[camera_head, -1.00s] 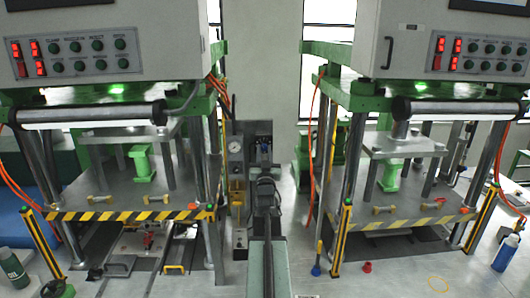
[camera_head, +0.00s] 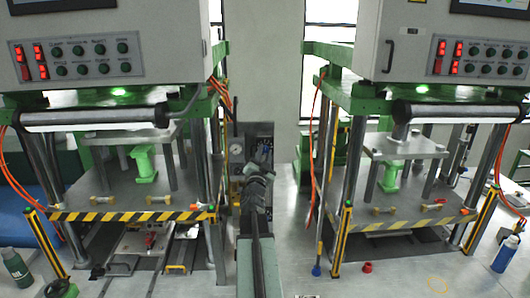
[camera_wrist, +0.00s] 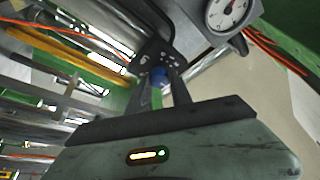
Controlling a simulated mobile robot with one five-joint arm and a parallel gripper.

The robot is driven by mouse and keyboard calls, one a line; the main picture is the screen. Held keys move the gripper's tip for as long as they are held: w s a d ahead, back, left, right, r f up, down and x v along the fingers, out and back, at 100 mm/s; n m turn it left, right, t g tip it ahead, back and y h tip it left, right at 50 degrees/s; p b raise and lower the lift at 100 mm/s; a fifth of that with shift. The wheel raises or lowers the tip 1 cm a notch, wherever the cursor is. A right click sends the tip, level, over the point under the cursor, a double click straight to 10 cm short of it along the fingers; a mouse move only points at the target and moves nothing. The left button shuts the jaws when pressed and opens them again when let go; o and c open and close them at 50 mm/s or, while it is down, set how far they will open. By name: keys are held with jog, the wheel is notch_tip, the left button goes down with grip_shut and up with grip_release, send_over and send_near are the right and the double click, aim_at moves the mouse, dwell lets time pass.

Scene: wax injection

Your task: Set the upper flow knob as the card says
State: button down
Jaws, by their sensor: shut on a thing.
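The grey flow panel (camera_head: 259,131) stands at the back between the two presses, with a round white gauge (camera_head: 237,149) on its left part. The gauge also shows large in the wrist view (camera_wrist: 229,11). My gripper (camera_head: 261,164) reaches to the panel and covers much of its right part. In the wrist view my gripper (camera_wrist: 159,72) has its fingers closed around a small blue knob (camera_wrist: 158,78). My arm and gripper hide this knob in the head view. The knob's pointer and scale are not readable, and I cannot make out the card.
A press with a striped front edge (camera_head: 130,216) stands to the left, and another press (camera_head: 415,221) to the right. Orange hoses (camera_head: 312,130) hang beside them. A dark green bottle (camera_head: 16,266) and a blue bottle (camera_head: 504,255) stand at the sides.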

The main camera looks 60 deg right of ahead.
jog(key=m+g+p, duration=0.1)
jog(key=m, duration=0.1)
jog(key=m+g+p, duration=0.1)
jog(key=m, duration=0.1)
jog(key=m+p, duration=0.1)
jog(key=m, duration=0.1)
jog(key=shift+w+r+m+g+y, duration=0.1)
jog(key=shift+r+m+g+y, duration=0.2)
jog(key=shift+r+m+g, duration=0.1)
jog(key=shift+f+m+g+y+p, duration=0.1)
jog(key=shift+m+g+y+p, duration=0.4)
jog(key=shift+m+p, duration=1.2)
jog(key=shift+f+m, duration=0.1)
jog(key=shift+m, duration=0.2)
jog(key=shift+a, duration=0.1)
jog(key=c, duration=1.2)
grip_release()
jog(key=shift+o, duration=0.2)
jog(key=v, duration=0.7)
jog(key=shift+a+b, duration=0.4)
